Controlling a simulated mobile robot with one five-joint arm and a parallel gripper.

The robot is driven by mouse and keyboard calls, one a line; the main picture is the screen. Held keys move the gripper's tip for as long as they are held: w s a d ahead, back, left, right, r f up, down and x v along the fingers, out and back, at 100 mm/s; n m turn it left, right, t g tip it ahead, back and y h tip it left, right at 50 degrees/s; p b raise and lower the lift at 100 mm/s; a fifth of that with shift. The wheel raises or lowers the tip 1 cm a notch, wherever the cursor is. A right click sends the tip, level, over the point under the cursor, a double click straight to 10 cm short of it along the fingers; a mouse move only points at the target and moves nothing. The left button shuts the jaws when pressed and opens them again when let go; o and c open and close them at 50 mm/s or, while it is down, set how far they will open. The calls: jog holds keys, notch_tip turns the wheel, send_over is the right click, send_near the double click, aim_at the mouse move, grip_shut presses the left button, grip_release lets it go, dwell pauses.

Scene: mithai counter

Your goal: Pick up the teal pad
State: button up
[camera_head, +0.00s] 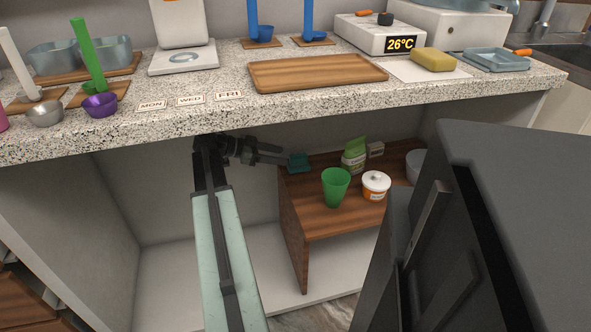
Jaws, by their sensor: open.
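The teal pad (299,162) is a small block at the back left corner of the low wooden shelf under the counter. My gripper (284,158) reaches in from the left below the counter, its fingers pointing right at the pad. The fingers are open, with their tips right beside the pad's left side. I cannot tell from this view whether they touch it or reach around it.
On the wooden shelf (318,219) stand a green cup (335,187), a white tub with an orange band (375,186) and a green-and-white packet (354,157). The granite counter (215,96) hangs above my arm. A dark grey panel (520,230) blocks the right front.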

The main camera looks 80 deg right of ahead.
aim_at(294, 156)
jog(key=shift+b+x, duration=0.5)
jog(key=shift+x, duration=0.75)
jog(key=shift+s+d, duration=0.1)
jog(key=shift+s, duration=0.2)
jog(key=x, duration=0.2)
jog(key=b+x, duration=0.1)
jog(key=x, duration=0.2)
jog(key=shift+s+d+r, duration=0.1)
jog(key=shift+d+r, duration=0.05)
jog(key=shift+r, duration=0.1)
grip_shut()
